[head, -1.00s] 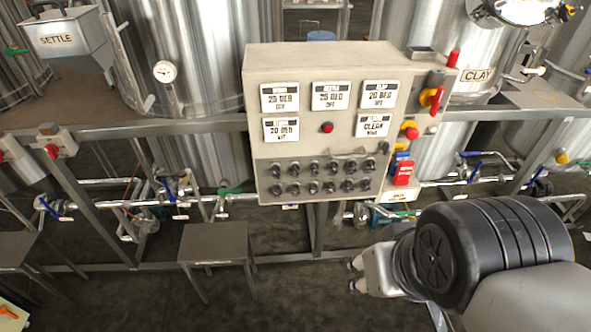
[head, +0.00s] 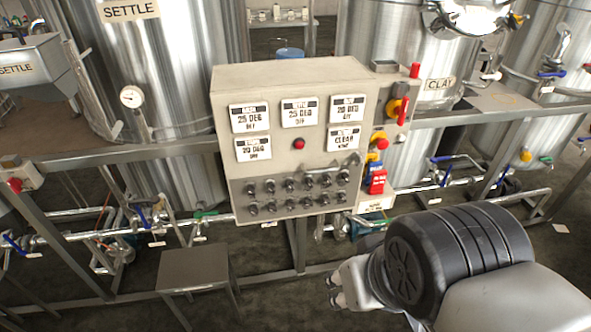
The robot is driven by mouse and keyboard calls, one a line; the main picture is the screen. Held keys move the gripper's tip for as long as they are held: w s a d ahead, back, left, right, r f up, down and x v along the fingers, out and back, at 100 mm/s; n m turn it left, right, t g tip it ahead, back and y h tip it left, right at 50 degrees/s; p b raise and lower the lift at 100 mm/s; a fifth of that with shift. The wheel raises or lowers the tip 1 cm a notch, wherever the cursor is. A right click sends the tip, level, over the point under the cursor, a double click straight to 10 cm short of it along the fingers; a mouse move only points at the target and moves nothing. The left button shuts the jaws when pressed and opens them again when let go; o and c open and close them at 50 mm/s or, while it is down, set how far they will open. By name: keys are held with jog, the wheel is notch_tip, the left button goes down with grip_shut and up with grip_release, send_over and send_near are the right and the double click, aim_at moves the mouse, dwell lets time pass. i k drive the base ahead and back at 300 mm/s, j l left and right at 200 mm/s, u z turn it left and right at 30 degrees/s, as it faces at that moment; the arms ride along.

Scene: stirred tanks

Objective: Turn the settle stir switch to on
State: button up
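A beige control panel (head: 223,155) stands at the middle of the head view. Two rows of small dark switches (head: 290,193) sit on a grey strip along its lower part. Their labels are too small to read, so I cannot tell which is the settle stir switch or how it is set. Display plates (head: 299,112) above them show readings; several read OFF. My gripper (head: 334,292) is below and right of the panel, apart from it, small and partly seen. I cannot tell whether its fingers are open or shut.
Steel tanks labelled SETTLE (head: 131,10) and CLAY (head: 440,84) stand behind the panel. A red-handled switch (head: 402,110) and red and yellow buttons stick out on its right side. A steel stool (head: 195,269) stands at lower left. A frame rail (head: 120,155) and pipes run behind.

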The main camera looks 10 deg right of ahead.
aim_at(271, 186)
jog(key=j+z, duration=0.3)
jog(key=j, duration=0.4)
jog(key=j+z, duration=0.3)
jog(key=j, duration=0.35)
jog(key=k, duration=0.05)
